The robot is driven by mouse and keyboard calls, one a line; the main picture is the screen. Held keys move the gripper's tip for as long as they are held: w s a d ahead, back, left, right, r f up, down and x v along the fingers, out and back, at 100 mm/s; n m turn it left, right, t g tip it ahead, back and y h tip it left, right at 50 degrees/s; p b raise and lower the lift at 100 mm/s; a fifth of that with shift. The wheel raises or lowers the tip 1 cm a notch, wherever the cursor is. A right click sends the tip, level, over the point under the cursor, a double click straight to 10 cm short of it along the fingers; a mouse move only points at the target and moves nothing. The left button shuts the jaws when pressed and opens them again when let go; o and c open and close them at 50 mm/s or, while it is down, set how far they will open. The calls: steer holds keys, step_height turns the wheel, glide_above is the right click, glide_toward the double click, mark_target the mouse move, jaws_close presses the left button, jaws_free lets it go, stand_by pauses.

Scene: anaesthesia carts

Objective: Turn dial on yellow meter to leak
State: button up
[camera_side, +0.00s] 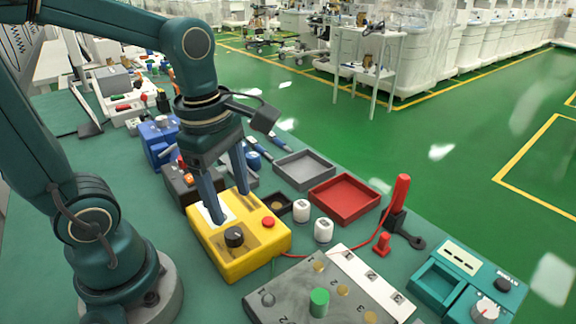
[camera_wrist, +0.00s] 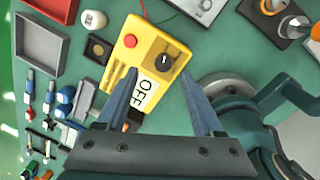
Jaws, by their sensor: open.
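The yellow meter (camera_side: 243,263) lies on the green bench in the side view, and it also shows in the wrist view (camera_wrist: 143,34). Its black round dial (camera_side: 234,236) has a pale mark, seen in the wrist view (camera_wrist: 164,62); which setting it points at is too small to tell. A red button (camera_wrist: 130,40) is on the same face. My gripper (camera_side: 231,207) is open and empty, pointing down above the meter. In the wrist view its fingertips (camera_wrist: 159,72) lie either side of the dial; contact is unclear.
A red tray (camera_side: 344,200), a grey tray (camera_side: 304,170) and two white jars (camera_side: 323,230) stand right of the meter. A grey panel with a green knob (camera_side: 319,303) is in front. A blue box (camera_side: 158,140) and dark box stand behind.

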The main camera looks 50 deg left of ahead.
mark_target(233, 232)
steer(key=shift+w+a+f+n+g, duration=0.1)
steer(key=shift+a+f+n+g, duration=0.1)
steer(key=shift+f+n+g, duration=0.35)
steer(key=shift+a+f+n+g, duration=0.2)
steer(key=shift+f+n+g, duration=0.05)
steer(key=shift+f, duration=2.85)
jaws_close()
